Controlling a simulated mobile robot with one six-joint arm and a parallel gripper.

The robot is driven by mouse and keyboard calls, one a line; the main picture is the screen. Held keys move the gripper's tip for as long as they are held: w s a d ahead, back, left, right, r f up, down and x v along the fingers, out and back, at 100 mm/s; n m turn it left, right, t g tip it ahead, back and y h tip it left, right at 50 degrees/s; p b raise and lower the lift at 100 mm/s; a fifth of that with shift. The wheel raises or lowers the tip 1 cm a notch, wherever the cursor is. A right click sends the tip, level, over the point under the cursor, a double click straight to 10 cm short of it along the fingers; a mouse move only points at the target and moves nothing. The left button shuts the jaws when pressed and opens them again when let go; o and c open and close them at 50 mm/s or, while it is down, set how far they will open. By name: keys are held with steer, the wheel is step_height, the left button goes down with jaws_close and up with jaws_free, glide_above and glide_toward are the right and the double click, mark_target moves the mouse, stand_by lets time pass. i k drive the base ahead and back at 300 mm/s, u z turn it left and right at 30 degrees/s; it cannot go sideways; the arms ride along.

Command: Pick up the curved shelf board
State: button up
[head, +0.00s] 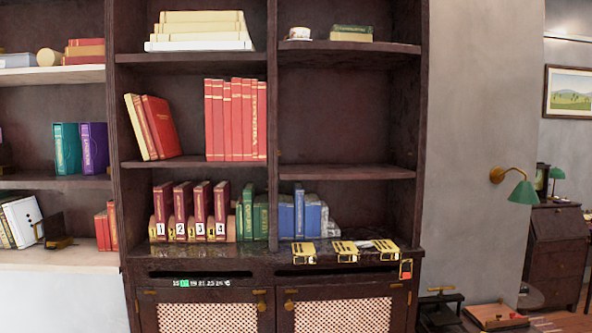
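I cannot clearly make out a loose curved shelf board in the head view. The dark wooden bookcase (272,164) fills the middle, and its fixed shelf boards look straight. A flat reddish-brown wooden piece (488,311) lies low at the right, with small items on it; I cannot tell whether it is curved. My gripper is not in view, so I cannot say whether it is open or shut.
Red books (236,120), numbered books (190,212) and blue books (300,215) fill the bookcase. Several yellow-labelled blocks (345,251) lie along its ledge. Its upper right middle compartment (345,110) is empty. A dark cabinet (556,250) and green lamp (522,192) are right.

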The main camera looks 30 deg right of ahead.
mark_target(342, 171)
steer(key=z, duration=0.4)
steer(key=i, duration=0.65)
steer(key=z, duration=0.65)
